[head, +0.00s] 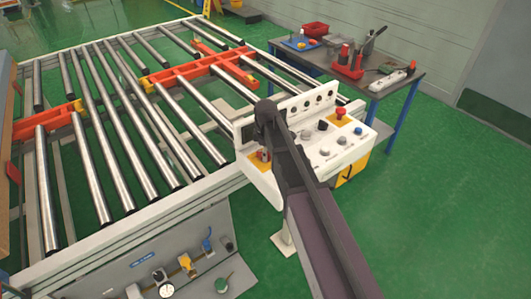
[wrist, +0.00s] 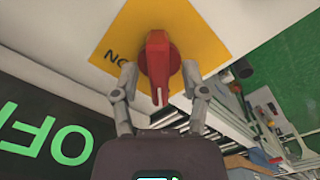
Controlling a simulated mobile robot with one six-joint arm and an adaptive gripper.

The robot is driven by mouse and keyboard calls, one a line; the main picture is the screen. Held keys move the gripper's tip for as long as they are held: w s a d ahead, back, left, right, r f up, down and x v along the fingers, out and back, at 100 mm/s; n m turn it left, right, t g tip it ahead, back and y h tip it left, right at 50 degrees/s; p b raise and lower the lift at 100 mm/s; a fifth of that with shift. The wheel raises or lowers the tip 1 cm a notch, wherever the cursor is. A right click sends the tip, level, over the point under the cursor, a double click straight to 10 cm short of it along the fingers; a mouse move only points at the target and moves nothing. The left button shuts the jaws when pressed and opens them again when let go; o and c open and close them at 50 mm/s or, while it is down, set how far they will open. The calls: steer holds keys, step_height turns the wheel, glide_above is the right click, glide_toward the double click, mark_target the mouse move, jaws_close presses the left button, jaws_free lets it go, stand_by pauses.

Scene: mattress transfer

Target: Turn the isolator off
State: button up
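The isolator is a red rotary switch (wrist: 160,60) on a yellow plate (wrist: 120,30) in the wrist view. Its handle points down in the picture, and dark lettering that seems to read ON, upside down, shows on the plate to its left. My gripper (wrist: 159,76) is open, with one fingertip on each side of the red switch and close to it. I cannot tell whether either finger touches it. In the head view the isolator's yellow plate (head: 259,165) is at the left end of the white control box, partly hidden by my arm.
The white control box (head: 345,150) carries several knobs and a red button (head: 341,111). A roller conveyor (head: 120,120) lies to its left, a dark tool table (head: 400,85) behind. Green floor is free at right. Large green letters, OF, show on a dark surface (wrist: 45,145).

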steer(key=shift+m, duration=0.5)
steer(key=m, duration=0.3)
steer(key=shift+m, duration=0.3)
steer(key=m, duration=0.4)
steer(key=shift+r+m+p, duration=0.35)
steer(key=shift+r+m, duration=0.05)
step_height(320, 180, up, 13)
steer(key=p, duration=1.3)
steer(key=s+d+f+m+b, duration=0.3)
steer(key=s+d, duration=0.5)
steer(key=s, duration=0.1)
steer(key=s+d+f+m+b, duration=0.4)
steer(key=s+d, duration=0.3)
steer(key=s, duration=0.2)
steer(key=shift+d, duration=0.4)
steer(key=shift+w, duration=0.1)
stand_by(1.8)
